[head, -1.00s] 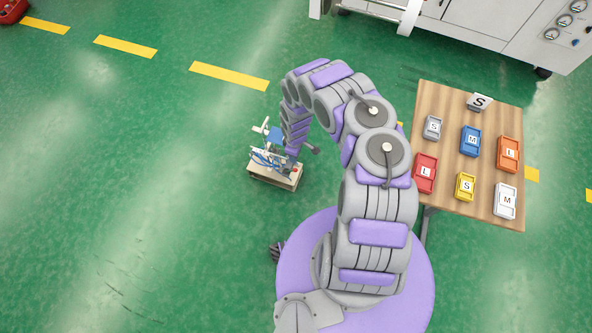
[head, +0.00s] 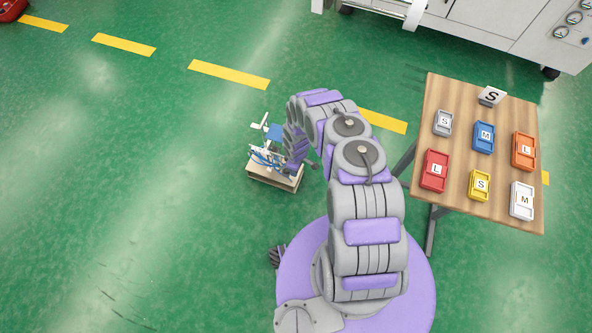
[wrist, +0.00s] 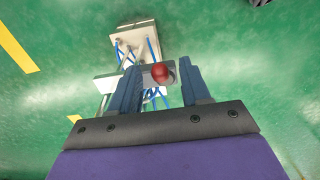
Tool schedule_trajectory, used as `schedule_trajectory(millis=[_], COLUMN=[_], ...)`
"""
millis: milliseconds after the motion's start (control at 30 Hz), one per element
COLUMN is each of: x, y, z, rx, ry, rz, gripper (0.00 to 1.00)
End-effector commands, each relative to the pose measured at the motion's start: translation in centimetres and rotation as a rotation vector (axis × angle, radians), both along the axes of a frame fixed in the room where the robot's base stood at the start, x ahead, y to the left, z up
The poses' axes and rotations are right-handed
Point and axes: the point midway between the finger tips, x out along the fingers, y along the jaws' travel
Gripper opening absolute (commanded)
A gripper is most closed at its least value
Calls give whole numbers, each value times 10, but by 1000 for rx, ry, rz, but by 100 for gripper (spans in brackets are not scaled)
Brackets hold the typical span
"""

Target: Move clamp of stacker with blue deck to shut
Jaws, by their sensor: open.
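The stacker (head: 273,178) is a small beige unit on the green floor, left of my arm in the head view, with a blue deck (head: 274,132) and blue cables. In the wrist view its pale body (wrist: 126,42) shows beyond my fingers. A red ball knob (wrist: 160,73), apparently the clamp's handle end, shows between the fingertips. My gripper (wrist: 158,67) is open, with one finger on each side of the knob; I cannot tell whether either touches it. In the head view my arm hides the fingers and part of the stacker.
A wooden table (head: 458,172) with several colored, lettered trays and an S sign (head: 491,96) stands to the right. A large white machine (head: 500,30) is at the back. Yellow dashes (head: 229,75) mark the floor. The floor left of the stacker is clear.

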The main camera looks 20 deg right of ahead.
Motion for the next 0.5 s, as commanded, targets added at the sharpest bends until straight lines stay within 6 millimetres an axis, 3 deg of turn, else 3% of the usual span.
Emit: schedule_trajectory(millis=[200, 500], x=[0, 0], y=[0, 0], z=[-15, -15], rx=[0, 0], ry=[0, 0], rz=[0, 0], gripper=[47, 47])
